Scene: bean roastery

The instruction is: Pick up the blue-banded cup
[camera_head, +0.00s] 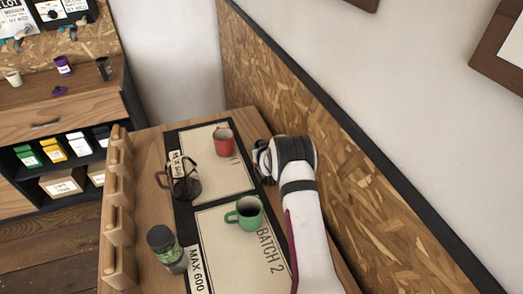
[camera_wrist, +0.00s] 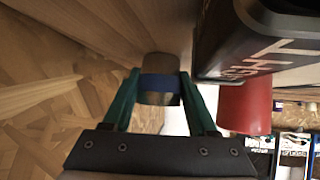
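A cup with a wide blue band (camera_wrist: 160,82) shows in the wrist view, with a grey-brown body above and below the band. It sits between the tips of my gripper's two green fingers (camera_wrist: 159,88), one at each side. The fingers lie very close to its sides, but I cannot tell whether they press on it. In the head view my gripper (camera_head: 262,160) is at the table's right edge by the wall, mostly hidden by my white arm. I cannot make out the blue-banded cup there.
A red mug (camera_head: 223,142) and a green mug (camera_head: 247,213) stand on the cream-panelled dark mat (camera_head: 222,243). A glass pot (camera_head: 185,185) and a dark-lidded jar (camera_head: 166,248) stand left. The chipboard wall (camera_head: 330,140) is close on the right. The red mug (camera_wrist: 245,108) and a lettered dark block (camera_wrist: 260,45) flank my gripper's right.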

